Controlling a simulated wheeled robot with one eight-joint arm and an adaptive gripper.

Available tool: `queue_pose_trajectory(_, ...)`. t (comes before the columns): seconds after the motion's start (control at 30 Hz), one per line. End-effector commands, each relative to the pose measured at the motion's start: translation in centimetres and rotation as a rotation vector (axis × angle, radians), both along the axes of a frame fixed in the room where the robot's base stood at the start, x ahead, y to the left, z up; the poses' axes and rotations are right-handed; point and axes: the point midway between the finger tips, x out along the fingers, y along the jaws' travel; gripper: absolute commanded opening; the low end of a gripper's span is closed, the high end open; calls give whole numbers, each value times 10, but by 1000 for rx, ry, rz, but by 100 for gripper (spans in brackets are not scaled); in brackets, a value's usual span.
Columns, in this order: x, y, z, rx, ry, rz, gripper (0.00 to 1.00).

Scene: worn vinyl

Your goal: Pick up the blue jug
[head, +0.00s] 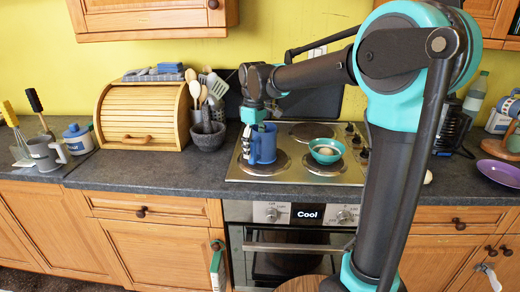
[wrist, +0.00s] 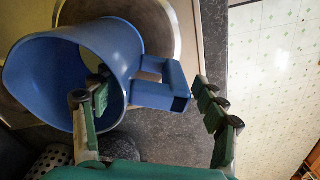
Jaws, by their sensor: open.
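The blue jug (head: 265,146) stands upright on the left part of the hob, over a hotplate. My gripper (head: 250,125) is right at its top in the head view, pointing down; its fingers are hard to make out there. In the wrist view the jug (wrist: 117,40) shows its open mouth, with its handle (wrist: 174,84) at the right. My gripper (wrist: 150,84) is open there. One finger overlaps the mouth, and the other is beyond the handle, so wall and handle lie between them. I cannot tell whether either finger touches the jug.
A teal bowl (head: 326,151) with a pale item in it sits on the hob right of the jug. A stone mortar (head: 208,136) with utensils and a wooden bread bin (head: 142,117) stand to the left. The worktop front edge is clear before the hob.

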Motion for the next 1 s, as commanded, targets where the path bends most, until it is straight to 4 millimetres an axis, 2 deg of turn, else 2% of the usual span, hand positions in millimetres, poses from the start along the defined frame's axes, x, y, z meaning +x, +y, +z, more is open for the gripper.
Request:
queue_pose_trajectory(0.17, 0, 0, 0, 0, 0, 0, 72)
queue_pose_trajectory(0.77, 0, 0, 0, 0, 0, 0, 0)
queue_pose_trajectory(1.0, 0, 0, 0, 0, 1, 0, 0)
